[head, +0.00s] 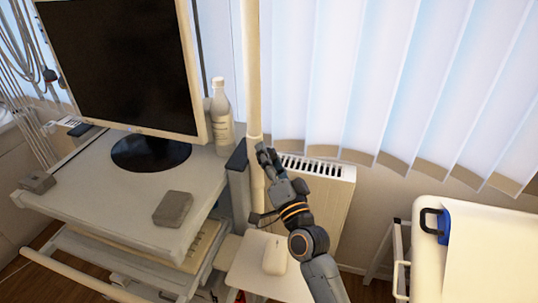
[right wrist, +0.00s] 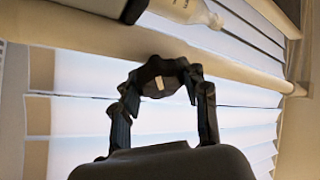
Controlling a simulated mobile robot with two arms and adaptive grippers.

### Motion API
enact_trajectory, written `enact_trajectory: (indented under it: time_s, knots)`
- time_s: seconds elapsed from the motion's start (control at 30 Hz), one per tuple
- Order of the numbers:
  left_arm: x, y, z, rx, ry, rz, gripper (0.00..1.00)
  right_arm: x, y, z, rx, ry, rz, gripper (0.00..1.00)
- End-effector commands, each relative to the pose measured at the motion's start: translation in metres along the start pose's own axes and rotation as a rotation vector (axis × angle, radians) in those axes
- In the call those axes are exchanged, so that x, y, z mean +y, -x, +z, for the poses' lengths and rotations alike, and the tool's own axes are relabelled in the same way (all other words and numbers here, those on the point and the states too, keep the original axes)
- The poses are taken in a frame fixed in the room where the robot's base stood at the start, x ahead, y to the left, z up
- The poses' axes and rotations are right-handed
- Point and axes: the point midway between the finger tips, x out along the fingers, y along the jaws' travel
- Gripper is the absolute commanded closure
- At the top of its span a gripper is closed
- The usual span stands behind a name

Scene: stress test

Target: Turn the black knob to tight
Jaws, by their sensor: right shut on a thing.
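The black knob (right wrist: 160,74) shows in the right wrist view, on the cream pole, with a small light mark on its face. In the head view the knob is mostly hidden behind my fingers. The upright cream pole (head: 253,75) runs up in front of the window blinds. My right gripper (head: 265,157) is at the pole, its arm coming from the lower right. In the right wrist view its two fingers are on either side of the knob, shut on it. I cannot read the knob's turn. My left gripper is not in view.
A desk cart with a monitor (head: 120,65), a white bottle (head: 221,125) and a grey block (head: 173,209) stands left of the pole. A radiator (head: 322,205) is behind my right gripper. A white mouse-like object (head: 274,256) lies on a low shelf. A cream cart (head: 470,250) stands right.

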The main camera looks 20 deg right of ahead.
Motion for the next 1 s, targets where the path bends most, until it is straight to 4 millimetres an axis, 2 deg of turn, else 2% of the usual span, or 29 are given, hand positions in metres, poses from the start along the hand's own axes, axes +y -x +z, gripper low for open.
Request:
enact_trajectory:
  time_s: [0.07, 0.1, 0.2, 0.23, 0.53, 0.67, 1.0]
  knots:
    - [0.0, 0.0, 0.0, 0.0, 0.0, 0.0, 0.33, -0.001, -0.001, 0.0, 0.001, -0.003, -0.003, 0.88]
    - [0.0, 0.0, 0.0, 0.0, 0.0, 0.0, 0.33, -0.001, -0.001, 0.0, 0.001, -0.003, -0.003, 0.55]
    - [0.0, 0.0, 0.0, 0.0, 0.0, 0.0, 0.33, -0.001, -0.001, 0.0, 0.001, -0.002, -0.003, 0.34]
    - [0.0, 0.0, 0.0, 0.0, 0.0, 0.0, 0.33, -0.001, -0.001, 0.0, 0.001, -0.002, -0.002, 0.32]
    - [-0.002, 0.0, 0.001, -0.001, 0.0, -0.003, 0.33, 0.0, 0.001, 0.0, 0.0, 0.0, -0.001, 0.32]
    - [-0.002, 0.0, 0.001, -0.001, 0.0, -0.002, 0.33, 0.0, 0.011, 0.0, 0.0, 0.001, 0.0, 0.32]
    - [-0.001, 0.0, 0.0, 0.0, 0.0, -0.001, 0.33, 0.0, 0.08, 0.001, -0.004, 0.001, 0.0, 0.32]
